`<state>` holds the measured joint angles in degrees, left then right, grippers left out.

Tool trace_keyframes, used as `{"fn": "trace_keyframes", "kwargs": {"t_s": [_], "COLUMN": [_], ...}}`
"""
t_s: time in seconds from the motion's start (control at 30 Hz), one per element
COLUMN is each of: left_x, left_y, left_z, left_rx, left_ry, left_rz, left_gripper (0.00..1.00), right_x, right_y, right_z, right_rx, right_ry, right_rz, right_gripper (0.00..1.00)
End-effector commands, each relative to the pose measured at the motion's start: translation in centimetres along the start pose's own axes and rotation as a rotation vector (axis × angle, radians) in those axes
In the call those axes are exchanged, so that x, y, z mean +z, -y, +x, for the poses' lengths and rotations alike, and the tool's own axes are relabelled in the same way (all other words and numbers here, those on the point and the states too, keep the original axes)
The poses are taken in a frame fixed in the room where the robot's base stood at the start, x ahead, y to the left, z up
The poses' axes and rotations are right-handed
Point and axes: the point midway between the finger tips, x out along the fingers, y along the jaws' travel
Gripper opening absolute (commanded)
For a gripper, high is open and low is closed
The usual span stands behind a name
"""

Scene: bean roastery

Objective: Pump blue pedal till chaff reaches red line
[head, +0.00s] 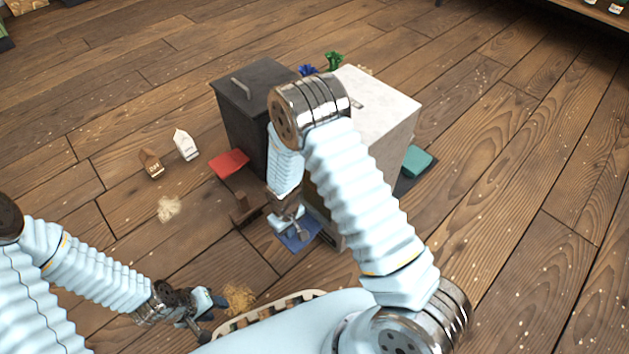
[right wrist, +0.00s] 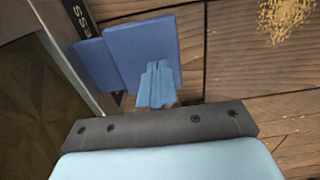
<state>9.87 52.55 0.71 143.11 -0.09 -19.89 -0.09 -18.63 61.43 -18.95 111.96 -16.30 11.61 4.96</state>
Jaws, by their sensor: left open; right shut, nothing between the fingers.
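The blue pedal (head: 299,238) sticks out low at the front of a machine with a pale top (head: 385,105). In the right wrist view the blue pedal (right wrist: 150,48) is a flat plate with a second blue piece at its left. My right gripper (head: 292,220) is over the pedal, shut and empty. Its light blue fingers (right wrist: 157,85) overlap the pedal's near edge in the wrist view; I cannot tell if they touch. My left gripper (head: 207,317) is open, low over the floor at the lower left. I see no red line or chaff level; my right arm hides much of the machine's front.
A dark bin with a handle (head: 239,88) stands left of the machine, with a red pedal (head: 230,164). A teal pedal (head: 418,160) is at the right. Two small bags (head: 185,145) (head: 151,163) and chaff piles (head: 169,208) (head: 238,297) lie on the floor. The right-hand floor is clear.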

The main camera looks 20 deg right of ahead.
Motion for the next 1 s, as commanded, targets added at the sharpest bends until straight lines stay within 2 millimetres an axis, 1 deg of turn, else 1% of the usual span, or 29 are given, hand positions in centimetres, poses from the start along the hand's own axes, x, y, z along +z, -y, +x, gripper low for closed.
{"fn": "trace_keyframes", "kwargs": {"t_s": [0.57, 1.0], "left_x": [0.0, 0.0], "left_y": [0.0, 0.6], "left_z": [0.0, 1.6], "left_rx": [0.0, 0.0], "left_ry": [0.0, 0.0], "left_rz": [0.0, 0.0], "left_gripper": [0.43, 0.43], "right_x": [0.0, 0.0], "right_y": [0.0, 0.0], "right_z": [0.1, 2.0], "right_rx": [0.0, 0.0], "right_ry": [0.0, 0.0], "right_rz": [0.0, 0.0], "right_gripper": [0.0, 0.0]}}
